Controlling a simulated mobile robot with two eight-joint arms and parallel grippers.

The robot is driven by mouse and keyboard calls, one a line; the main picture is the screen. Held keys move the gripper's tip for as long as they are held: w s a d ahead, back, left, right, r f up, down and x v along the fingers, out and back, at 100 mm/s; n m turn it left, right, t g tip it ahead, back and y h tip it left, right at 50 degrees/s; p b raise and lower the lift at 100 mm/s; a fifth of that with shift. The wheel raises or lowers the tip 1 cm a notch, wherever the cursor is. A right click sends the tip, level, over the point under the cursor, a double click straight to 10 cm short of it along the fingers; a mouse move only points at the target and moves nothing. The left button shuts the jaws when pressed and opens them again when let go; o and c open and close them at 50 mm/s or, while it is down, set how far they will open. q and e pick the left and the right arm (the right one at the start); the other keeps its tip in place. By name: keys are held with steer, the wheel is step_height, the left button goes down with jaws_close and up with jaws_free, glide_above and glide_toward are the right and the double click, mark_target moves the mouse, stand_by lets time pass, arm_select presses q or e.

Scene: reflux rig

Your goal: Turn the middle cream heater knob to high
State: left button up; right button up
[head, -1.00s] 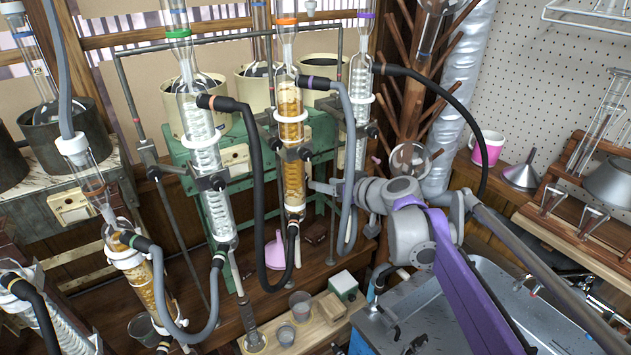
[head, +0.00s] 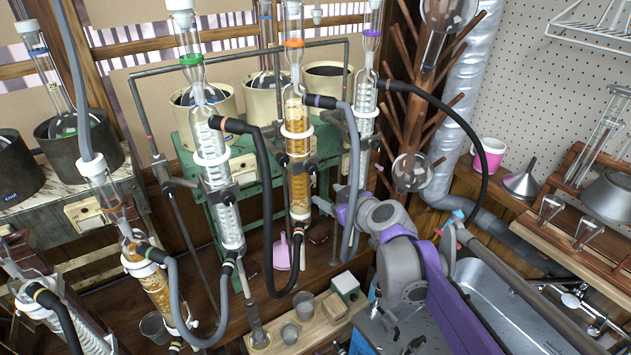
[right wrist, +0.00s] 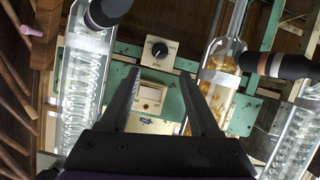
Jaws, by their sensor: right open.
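Three cream heater pots stand along the back; the middle cream heater (head: 250,94) is partly behind the glassware. My right gripper (head: 318,203) reaches in from the right, beside the amber-filled condenser (head: 297,122). In the right wrist view its two fingers (right wrist: 164,95) are apart with nothing between them. A black knob (right wrist: 158,49) on a cream panel (right wrist: 181,50) shows beyond the fingertips, apart from them, with a pointer mark. I cannot tell which heater it belongs to. My left gripper is not in view.
A clear coil condenser (right wrist: 88,85) and the amber glass (right wrist: 218,75) flank the knob closely. Dark hoses (head: 262,165) loop in front of the green frame (head: 205,135).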

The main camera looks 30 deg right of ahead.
steer(key=x, duration=0.9)
steer(key=shift+w+f+b, duration=0.3)
steer(key=shift+f+b, duration=0.1)
steer(key=shift+b, duration=0.05)
jaws_close()
